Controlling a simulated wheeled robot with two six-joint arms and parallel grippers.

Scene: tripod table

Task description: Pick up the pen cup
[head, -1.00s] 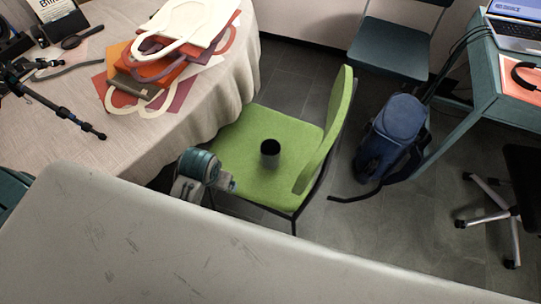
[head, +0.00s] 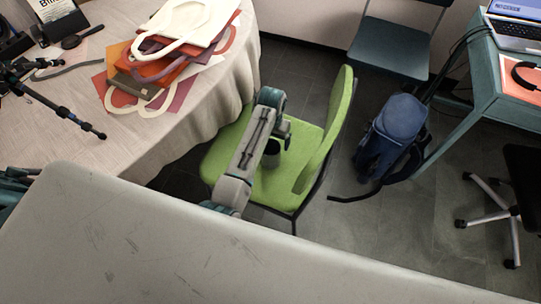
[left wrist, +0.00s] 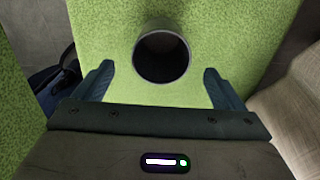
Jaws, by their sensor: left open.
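The pen cup (head: 272,157) is a dark grey, round, empty-looking cup standing upright on the green chair seat. In the head view my left forearm and wrist partly cover it. In the left wrist view the cup (left wrist: 162,52) shows from above, its dark opening facing the camera. My left gripper (left wrist: 158,69) is open, one finger on each side of the cup's near part, with green seat showing between each finger and the cup. In the head view my left gripper (head: 280,133) is over the seat beside the cup, its fingertips not clear. My right gripper is not in view.
The green chair (head: 225,146) has its backrest (head: 331,130) to the right of the cup. A cloth-covered table (head: 180,140) with felt bags (head: 165,60) and a small tripod (head: 60,110) is at left. A blue backpack (head: 395,130) stands on the floor at right.

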